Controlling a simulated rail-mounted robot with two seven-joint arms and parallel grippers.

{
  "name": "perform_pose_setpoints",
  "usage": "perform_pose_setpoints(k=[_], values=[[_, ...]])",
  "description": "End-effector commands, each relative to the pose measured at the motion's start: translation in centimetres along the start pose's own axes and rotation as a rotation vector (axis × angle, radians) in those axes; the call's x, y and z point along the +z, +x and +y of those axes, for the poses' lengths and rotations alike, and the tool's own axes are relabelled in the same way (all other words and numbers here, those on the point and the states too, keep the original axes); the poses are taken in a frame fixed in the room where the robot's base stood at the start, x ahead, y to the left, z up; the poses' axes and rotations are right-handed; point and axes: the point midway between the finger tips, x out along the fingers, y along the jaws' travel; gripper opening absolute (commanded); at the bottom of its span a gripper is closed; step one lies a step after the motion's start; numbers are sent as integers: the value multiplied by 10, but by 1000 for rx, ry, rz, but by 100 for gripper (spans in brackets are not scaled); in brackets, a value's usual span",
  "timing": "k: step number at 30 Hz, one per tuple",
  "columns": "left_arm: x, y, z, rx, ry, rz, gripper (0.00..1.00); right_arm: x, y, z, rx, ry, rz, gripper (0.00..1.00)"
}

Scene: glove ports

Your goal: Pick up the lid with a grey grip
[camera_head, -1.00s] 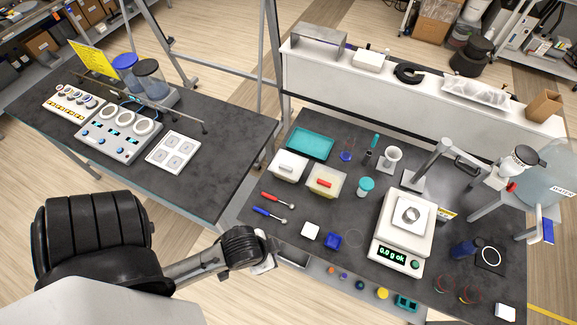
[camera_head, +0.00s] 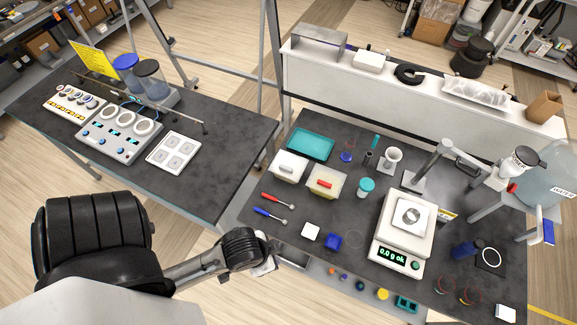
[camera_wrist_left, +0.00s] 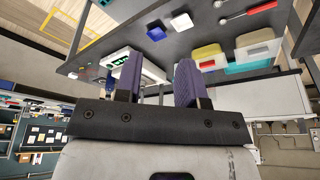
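The lid with a grey grip (camera_head: 289,164) sits on a white tub at the back left of the right-hand bench. It also shows in the left wrist view (camera_wrist_left: 257,50), above and right of the fingers. A similar tub with a red-gripped lid (camera_head: 325,183) stands just right of it. My left gripper (camera_head: 266,268) is low at the bench's front-left edge, well short of the tubs. Its two purple fingers (camera_wrist_left: 158,82) are apart with nothing between them. My right gripper is not in view.
A teal tray (camera_head: 310,143) lies behind the tubs. A scale (camera_head: 404,236) stands to the right. The side bench (camera_head: 222,180) is on the left.

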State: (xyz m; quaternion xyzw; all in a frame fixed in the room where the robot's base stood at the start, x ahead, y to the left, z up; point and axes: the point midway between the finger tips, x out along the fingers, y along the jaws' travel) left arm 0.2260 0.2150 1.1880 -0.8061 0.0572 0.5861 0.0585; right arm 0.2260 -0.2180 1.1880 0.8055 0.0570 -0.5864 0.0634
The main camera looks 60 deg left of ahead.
Motion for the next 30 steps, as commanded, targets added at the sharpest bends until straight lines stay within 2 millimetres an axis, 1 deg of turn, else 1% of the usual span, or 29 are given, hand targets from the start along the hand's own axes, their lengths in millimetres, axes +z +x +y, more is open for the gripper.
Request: perform_pose_setpoints(k=[1, 3, 10, 12, 14, 17, 18, 20, 21, 22, 24, 26, 27, 30], values=[[0, 0, 0, -1, 1, 0, 41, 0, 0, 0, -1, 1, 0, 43], [0, 0, -1, -2, 3, -1, 47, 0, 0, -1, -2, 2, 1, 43], [0, 2, -3, -8, 11, 0, 47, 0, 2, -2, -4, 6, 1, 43], [-8, 7, -4, -11, 10, 22, 47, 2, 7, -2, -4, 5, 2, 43], [-20, 14, -6, -17, 10, 57, 47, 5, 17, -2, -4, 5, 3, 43], [-56, 28, -12, -32, 11, 156, 47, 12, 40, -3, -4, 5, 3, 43], [-74, 32, -15, -39, 10, 208, 47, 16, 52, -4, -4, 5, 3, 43], [-104, 37, -18, -49, 9, 292, 47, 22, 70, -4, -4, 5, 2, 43], [-124, 37, -21, -56, 8, 351, 47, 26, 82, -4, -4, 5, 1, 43], [-139, 36, -23, -62, 6, 394, 47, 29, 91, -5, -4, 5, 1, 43], [-171, 31, -31, -79, -4, 495, 47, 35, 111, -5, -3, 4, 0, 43], [-196, 23, -40, -98, -20, 581, 47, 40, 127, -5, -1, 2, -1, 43], [-211, 16, -46, -110, -33, 639, 47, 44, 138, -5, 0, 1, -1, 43], [-244, -5, -65, -140, -75, 783, 47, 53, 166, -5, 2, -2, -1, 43]])
